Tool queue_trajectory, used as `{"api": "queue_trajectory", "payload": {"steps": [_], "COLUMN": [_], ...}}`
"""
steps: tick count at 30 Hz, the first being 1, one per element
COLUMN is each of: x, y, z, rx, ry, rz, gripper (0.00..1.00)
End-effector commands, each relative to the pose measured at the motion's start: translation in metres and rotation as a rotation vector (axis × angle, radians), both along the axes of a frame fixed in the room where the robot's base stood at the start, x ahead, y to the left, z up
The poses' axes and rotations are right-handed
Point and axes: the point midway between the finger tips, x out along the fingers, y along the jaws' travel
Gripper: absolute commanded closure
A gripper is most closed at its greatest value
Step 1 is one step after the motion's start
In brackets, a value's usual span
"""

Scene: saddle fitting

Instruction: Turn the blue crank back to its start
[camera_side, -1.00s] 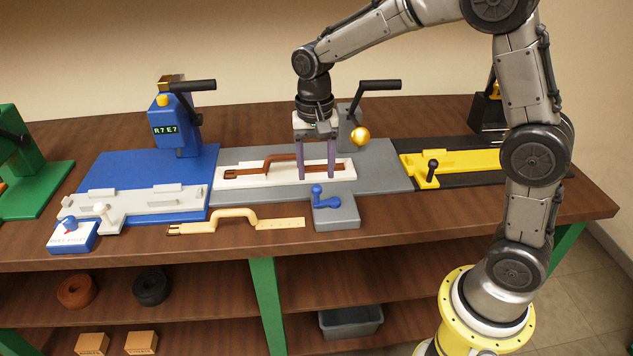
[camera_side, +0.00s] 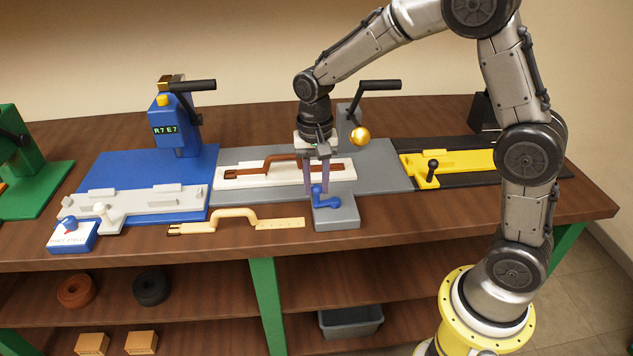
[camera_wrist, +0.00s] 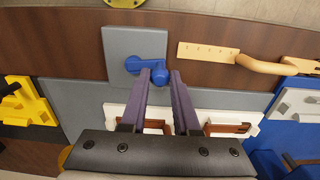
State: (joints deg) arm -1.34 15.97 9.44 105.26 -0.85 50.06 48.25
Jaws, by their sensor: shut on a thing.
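The blue crank (camera_side: 327,202) sits on a grey block at the bench's front. In the wrist view the crank (camera_wrist: 146,66) has its round hub at left and its arm and knob toward the right. My gripper (camera_side: 318,190) reaches down to the crank from behind. In the wrist view my gripper's purple fingers (camera_wrist: 164,74) are shut on the crank's knob end. The fingers partly hide the knob.
A white fixture (camera_side: 230,181) with a brown handle piece lies behind the crank on the grey plate. A cream handle (camera_side: 237,215) lies to its left. A black lever with a gold ball (camera_side: 359,136) stands behind. A yellow fixture (camera_side: 470,161) is at right.

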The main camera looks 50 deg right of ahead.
Motion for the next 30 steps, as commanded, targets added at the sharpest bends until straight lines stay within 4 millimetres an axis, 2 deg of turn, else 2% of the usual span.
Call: {"api": "queue_trajectory", "payload": {"steps": [7,15,23,24,28,30], "x": [0.0006,0.0045,0.0049,0.0049,0.0049,0.0048], "y": [-0.0006,-0.0043,-0.0045,-0.0045,-0.0045,-0.0044], "z": [0.0006,0.0008,0.0010,0.0010,0.0008,0.0007], "rx": [0.000,0.000,0.000,0.000,0.000,0.000], "ry": [0.000,0.000,-0.001,-0.001,0.000,0.000], "rz": [-0.013,-0.147,-0.151,-0.151,-0.150,-0.149], "gripper": [1.00,1.00,1.00,0.63,0.41,0.41]}}
